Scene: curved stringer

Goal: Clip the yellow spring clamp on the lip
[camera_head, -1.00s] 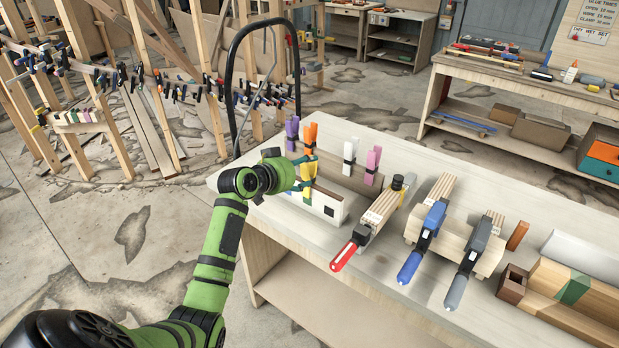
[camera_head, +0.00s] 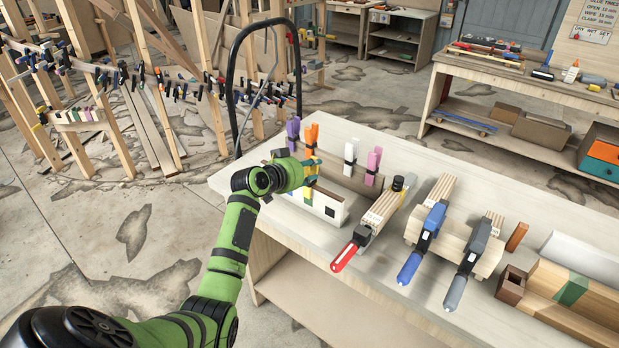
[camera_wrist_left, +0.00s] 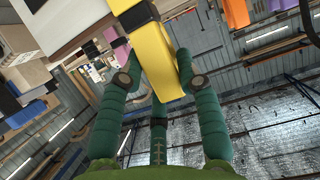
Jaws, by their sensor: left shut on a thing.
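The yellow spring clamp (camera_wrist_left: 157,55) is between the green fingers of my left gripper (camera_wrist_left: 155,85) in the left wrist view. The gripper is shut on it. In the head view my left gripper (camera_head: 308,163) is at the rack of spring clamps, and only a little of the yellow clamp (camera_head: 311,180) shows below the fingers. Whether the clamp is clear of the rack cannot be told. I cannot make out which edge is the lip. My right gripper is not in view.
The rack (camera_head: 328,207) also holds purple (camera_head: 293,131), orange (camera_head: 311,136), white-and-black (camera_head: 350,153) and pink (camera_head: 373,162) clamps close by. Red (camera_head: 343,257), blue (camera_head: 410,267) and grey (camera_head: 456,292) handled clamps are farther right. A black hoop (camera_head: 236,90) rises behind the bench.

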